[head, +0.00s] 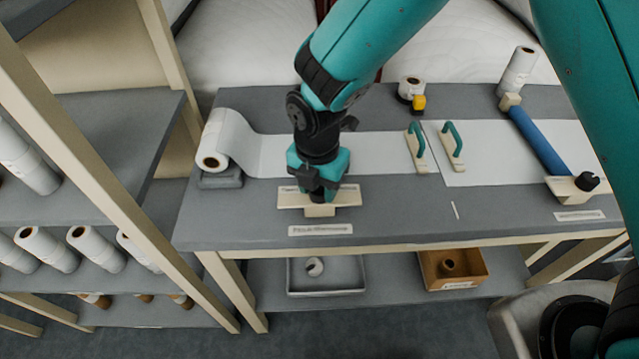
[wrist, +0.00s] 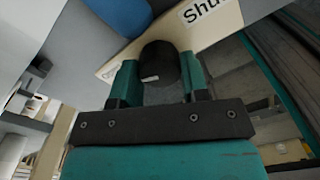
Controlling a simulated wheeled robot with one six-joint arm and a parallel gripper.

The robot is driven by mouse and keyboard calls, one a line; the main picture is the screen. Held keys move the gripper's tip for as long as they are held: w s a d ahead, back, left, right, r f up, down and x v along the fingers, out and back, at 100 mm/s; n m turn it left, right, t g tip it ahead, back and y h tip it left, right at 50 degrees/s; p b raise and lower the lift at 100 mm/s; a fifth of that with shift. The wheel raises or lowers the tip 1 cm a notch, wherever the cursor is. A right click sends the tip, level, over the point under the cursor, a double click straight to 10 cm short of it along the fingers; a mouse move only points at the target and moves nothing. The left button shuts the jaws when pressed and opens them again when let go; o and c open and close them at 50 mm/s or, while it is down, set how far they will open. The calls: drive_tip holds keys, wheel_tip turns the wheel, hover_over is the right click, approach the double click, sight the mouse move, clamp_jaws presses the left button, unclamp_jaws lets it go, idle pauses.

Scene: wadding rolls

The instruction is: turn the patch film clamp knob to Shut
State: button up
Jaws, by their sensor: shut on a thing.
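My gripper (head: 318,193) points down over a pale wooden clamp block (head: 347,199) on the left part of the bench, partly hiding it. In the wrist view its two teal fingers (wrist: 158,75) are shut on a round black knob (wrist: 160,58), one finger on each side. The knob has a small pale mark on its near side. The pale block (wrist: 118,66) carries a label starting "Shu" (wrist: 206,11) at the upper right, cut off by the frame edge. In the head view my gripper hides the knob.
A white roll (head: 222,140) feeds a sheet across the bench at left. Two green-handled bars (head: 421,146) and a blue roller (head: 538,142) with another black knob (head: 587,181) lie to the right. A grey tray (head: 325,290) and wooden box (head: 452,268) sit on the shelf below.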

drive_tip(key=shift+m, duration=0.4)
drive_tip(key=m, duration=0.3)
drive_tip(key=shift+m, duration=0.3)
drive_tip(key=m, duration=0.3)
drive_tip(key=shift+m, duration=0.3)
drive_tip(key=m, duration=0.3)
drive_tip(key=shift+w+m+b, duration=0.1)
drive_tip(key=shift+m+b, duration=0.25)
drive_tip(key=shift+m, duration=0.05)
drive_tip(key=m, duration=0.3)
drive_tip(key=shift+m, duration=0.3)
drive_tip(key=m, duration=0.6)
drive_tip(key=shift+r, duration=0.1)
drive_tip(key=m, duration=0.6)
drive_tip(key=shift+m, duration=0.4)
drive_tip(key=o, duration=0.9)
drive_tip(key=shift+d, duration=0.1)
